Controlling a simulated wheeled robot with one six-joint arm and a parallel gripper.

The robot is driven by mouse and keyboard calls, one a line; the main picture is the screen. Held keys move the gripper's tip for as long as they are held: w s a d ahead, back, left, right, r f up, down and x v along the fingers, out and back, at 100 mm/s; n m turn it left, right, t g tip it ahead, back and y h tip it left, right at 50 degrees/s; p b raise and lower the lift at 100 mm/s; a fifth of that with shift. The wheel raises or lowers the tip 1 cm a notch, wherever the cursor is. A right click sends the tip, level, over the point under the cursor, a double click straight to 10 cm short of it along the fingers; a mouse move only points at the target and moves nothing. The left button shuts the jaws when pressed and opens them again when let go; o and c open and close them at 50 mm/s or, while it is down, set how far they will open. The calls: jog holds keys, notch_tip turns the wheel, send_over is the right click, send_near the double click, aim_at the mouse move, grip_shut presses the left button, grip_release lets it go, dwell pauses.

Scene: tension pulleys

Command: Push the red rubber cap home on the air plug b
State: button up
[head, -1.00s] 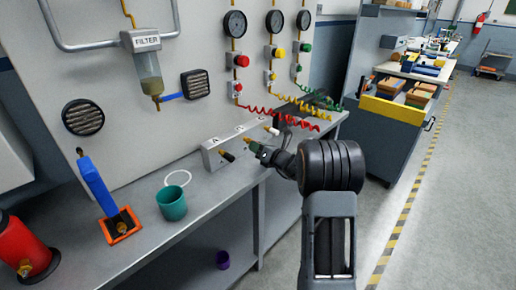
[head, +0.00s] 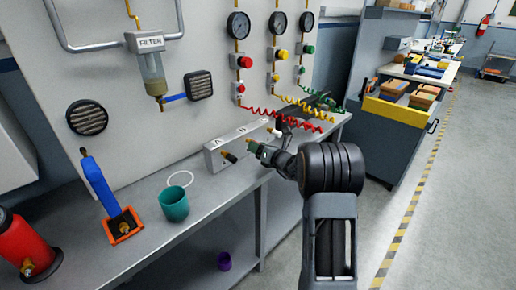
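A grey block (head: 212,161) with lettered positions stands on the bench against the panel. A plug with a black end (head: 229,157) sticks out under the letter A. A brass-coloured piece (head: 249,144), apparently at the middle position B, shows just left of my gripper's green tip. A white-ended plug (head: 275,132) shows at the right end. My gripper (head: 257,151) is in front of the middle of the block, very close to the brass piece; I cannot tell if they touch. Its fingers are too small and covered to read. I cannot make out a red rubber cap.
A teal cup (head: 174,204) and a white ring (head: 181,179) are on the bench left of the block. A blue tool in an orange holder (head: 123,226) and a red canister (head: 26,246) stand farther left. Red, yellow and green coiled hoses (head: 290,118) hang behind the gripper.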

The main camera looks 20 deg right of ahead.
jog(key=shift+o, duration=0.5)
jog(key=v, duration=1.3)
jog(key=shift+s+d, duration=0.15)
jog(key=shift+s, duration=0.2)
